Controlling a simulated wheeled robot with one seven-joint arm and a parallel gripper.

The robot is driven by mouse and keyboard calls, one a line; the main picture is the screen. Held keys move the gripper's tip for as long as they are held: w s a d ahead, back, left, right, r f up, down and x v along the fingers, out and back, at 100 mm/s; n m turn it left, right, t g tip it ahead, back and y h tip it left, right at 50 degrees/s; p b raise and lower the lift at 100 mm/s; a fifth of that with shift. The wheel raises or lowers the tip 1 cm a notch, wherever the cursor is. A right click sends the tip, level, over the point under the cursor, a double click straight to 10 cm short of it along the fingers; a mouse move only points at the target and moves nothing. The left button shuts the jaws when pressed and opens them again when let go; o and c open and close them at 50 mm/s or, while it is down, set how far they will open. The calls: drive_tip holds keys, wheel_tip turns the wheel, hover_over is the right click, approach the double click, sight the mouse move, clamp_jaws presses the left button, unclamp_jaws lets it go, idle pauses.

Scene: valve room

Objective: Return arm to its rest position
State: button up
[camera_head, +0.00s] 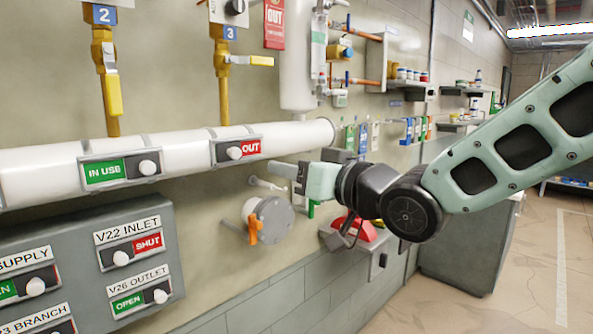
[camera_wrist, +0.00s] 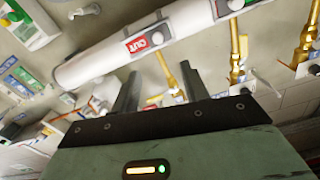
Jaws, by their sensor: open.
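My gripper (camera_head: 287,172) is at the end of my pale green arm, which reaches in from the right in the head view. It is in front of the wall, just below the right end of the white horizontal pipe (camera_head: 300,132). In the wrist view my gripper (camera_wrist: 158,88) shows two dark fingers spread apart with nothing between them. The white pipe also shows beyond the fingers in the wrist view (camera_wrist: 97,67), with its red OUT slider plate (camera_wrist: 143,42). I cannot tell the exact gap between fingers and pipe.
A round grey fitting with an orange handle (camera_head: 253,229) sits below my gripper. A red button (camera_head: 352,228) is below my wrist. A grey panel (camera_head: 160,222) with labelled sliders is at lower left. Yellow-handled valves (camera_head: 113,95) rise above the pipe. Open floor (camera_head: 530,265) lies at right.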

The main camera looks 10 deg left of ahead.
drive_tip(key=s+d+f+g+h+b, duration=0.15)
drive_tip(key=s+d+f+h, duration=0.3)
drive_tip(key=f, duration=0.45)
drive_tip(key=s+d+f+g+h+b, duration=0.1)
drive_tip(key=s+d+f+g+h, duration=0.35)
drive_tip(key=f, duration=0.45)
drive_tip(key=s+d+f+g+h, duration=0.1)
drive_tip(key=s+d+f, duration=0.1)
drive_tip(key=s+d, duration=0.2)
drive_tip(key=s+d+f+g+h+b, duration=0.1)
drive_tip(key=s+d+f+g+h, duration=0.1)
drive_tip(key=s, duration=0.6)
drive_tip(key=s+d+f+g+h, duration=0.1)
drive_tip(key=s+d+f, duration=0.3)
drive_tip(key=s+d, duration=0.2)
drive_tip(key=shift+s+d+g+h+b, duration=0.2)
drive_tip(key=shift+g+h+b, duration=0.2)
